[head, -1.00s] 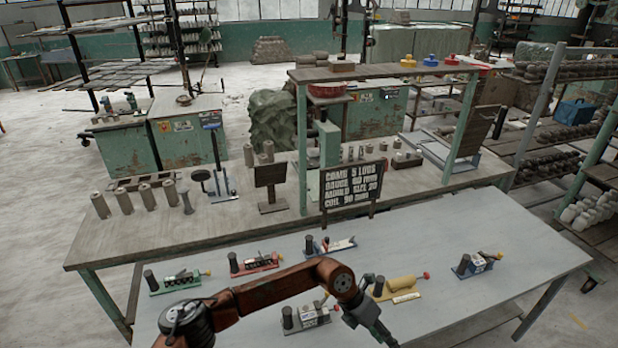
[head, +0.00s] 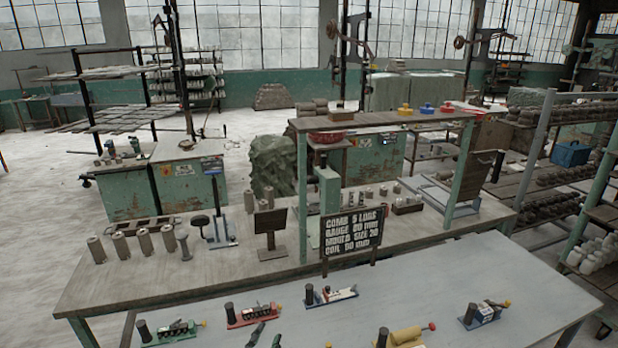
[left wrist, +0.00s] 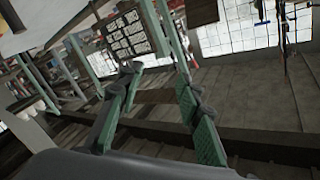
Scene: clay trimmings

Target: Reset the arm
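My left gripper (head: 265,337) shows only as two dark fingertips at the bottom edge of the head view, in front of the red-based device (head: 254,315). In the left wrist view the left gripper (left wrist: 158,112) has its two green-padded fingers spread apart with nothing between them. The rest of the left arm is out of the head view. My right gripper is in neither view.
The grey table (head: 470,290) holds several small devices, including a green one (head: 175,331), a blue one (head: 330,294), a yellow cylinder one (head: 405,336) and a dark blue one (head: 484,313). Behind it stand a lettered sign (head: 352,230) and a workbench (head: 150,272).

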